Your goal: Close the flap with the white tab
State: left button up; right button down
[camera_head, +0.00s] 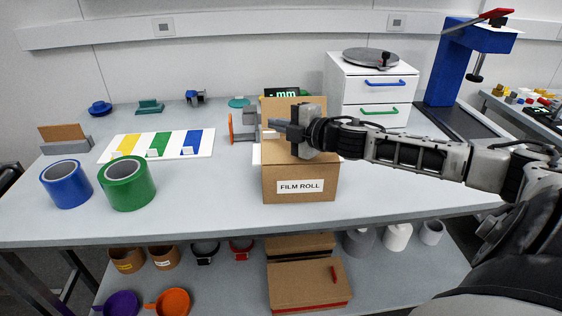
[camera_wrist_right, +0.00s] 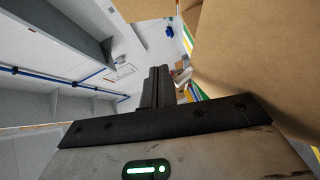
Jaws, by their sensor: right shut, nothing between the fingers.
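A cardboard box (camera_head: 301,184) labelled FILM ROLL stands on the table. A cardboard flap (camera_head: 293,104) stands up at its back. A small white piece (camera_head: 256,154) shows at the box's upper left edge; I cannot tell if it is the white tab. My right gripper (camera_head: 272,125) reaches in from the right over the box, its fingers shut and empty, pointing left in front of the raised flap. It hides much of the box top. In the right wrist view, the shut fingers (camera_wrist_right: 158,88) are beside a large cardboard surface (camera_wrist_right: 245,60). My left gripper is not in view.
A blue tape roll (camera_head: 66,184), a green tape roll (camera_head: 127,183) and a striped white board (camera_head: 158,145) lie to the left. An orange and grey holder (camera_head: 241,127) stands behind the box's left side. A white drawer unit (camera_head: 371,90) stands behind right. The front right tabletop is clear.

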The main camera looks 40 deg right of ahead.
pick_arm(q)
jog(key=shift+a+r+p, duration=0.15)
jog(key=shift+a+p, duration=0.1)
jog(key=shift+p, duration=0.25)
pick_arm(e)
jog(key=shift+w+d+f+g, duration=0.15)
jog(key=shift+f+g, duration=0.05)
jog(key=shift+g, duration=0.1)
pick_arm(q)
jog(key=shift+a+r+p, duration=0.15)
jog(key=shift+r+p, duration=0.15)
jog(key=shift+p, duration=0.2)
pick_arm(e)
jog(key=shift+w+f+m, duration=0.15)
jog(key=shift+f+m, duration=0.15)
jog(key=shift+m, duration=0.1)
dwell(0.5)
